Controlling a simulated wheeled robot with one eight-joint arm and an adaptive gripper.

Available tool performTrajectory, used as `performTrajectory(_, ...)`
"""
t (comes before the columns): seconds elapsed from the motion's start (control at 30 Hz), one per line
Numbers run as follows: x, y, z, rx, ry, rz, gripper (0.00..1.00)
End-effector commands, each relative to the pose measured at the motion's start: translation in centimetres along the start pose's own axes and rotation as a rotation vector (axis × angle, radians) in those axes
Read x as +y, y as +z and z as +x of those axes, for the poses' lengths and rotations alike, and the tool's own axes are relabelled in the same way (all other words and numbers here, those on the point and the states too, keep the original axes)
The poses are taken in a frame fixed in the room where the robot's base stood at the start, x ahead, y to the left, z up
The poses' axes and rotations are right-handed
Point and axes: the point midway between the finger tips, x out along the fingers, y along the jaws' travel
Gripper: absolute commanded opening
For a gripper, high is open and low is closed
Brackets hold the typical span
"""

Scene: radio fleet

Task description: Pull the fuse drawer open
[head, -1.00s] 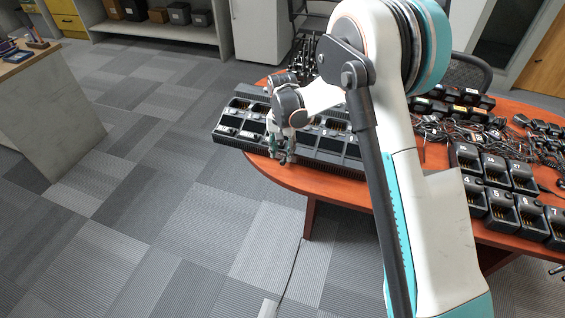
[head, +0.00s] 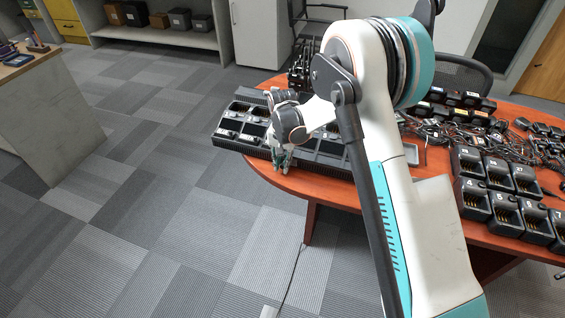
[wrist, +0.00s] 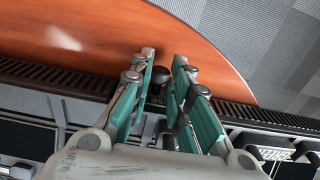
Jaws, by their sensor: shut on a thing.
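The charger unit (head: 318,158) is a long black multi-bay block on the red-brown table. The fuse drawer itself is not clearly made out; a round dark knob (wrist: 160,75) stands out from the unit's slotted front edge (wrist: 60,78) in the wrist view. My gripper (wrist: 164,60) has its two green-sided fingers on either side of this knob, shut on it. In the head view my gripper (head: 281,168) is at the unit's front, over the table edge, and hides the knob. I cannot tell how far the drawer is out.
The table (head: 265,172) has a narrow bare strip in front of the unit, then open carpet. Numbered chargers (head: 500,190) and tangled cables (head: 450,125) cover its right side. A grey-sided counter (head: 45,120) stands at left.

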Motion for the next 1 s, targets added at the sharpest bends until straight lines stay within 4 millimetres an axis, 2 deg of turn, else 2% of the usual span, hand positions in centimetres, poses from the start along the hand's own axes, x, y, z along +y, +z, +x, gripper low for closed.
performTrajectory(0.17, -0.1, 1.1, 0.0, 0.000, 0.000, -0.002, 0.00)
performTrajectory(0.4, -0.1, 5.4, 0.0, 0.000, 0.000, -0.003, 0.00)
performTrajectory(0.7, 0.0, 5.8, 0.0, 0.000, -0.001, 0.000, 0.00)
performTrajectory(0.73, 0.0, 5.8, 0.0, 0.000, -0.001, 0.000, 0.20)
performTrajectory(0.8, 0.0, 5.8, 0.0, 0.000, -0.001, 0.000, 0.36)
performTrajectory(1.0, 0.0, 5.8, 0.0, 0.000, 0.000, 0.000, 0.37)
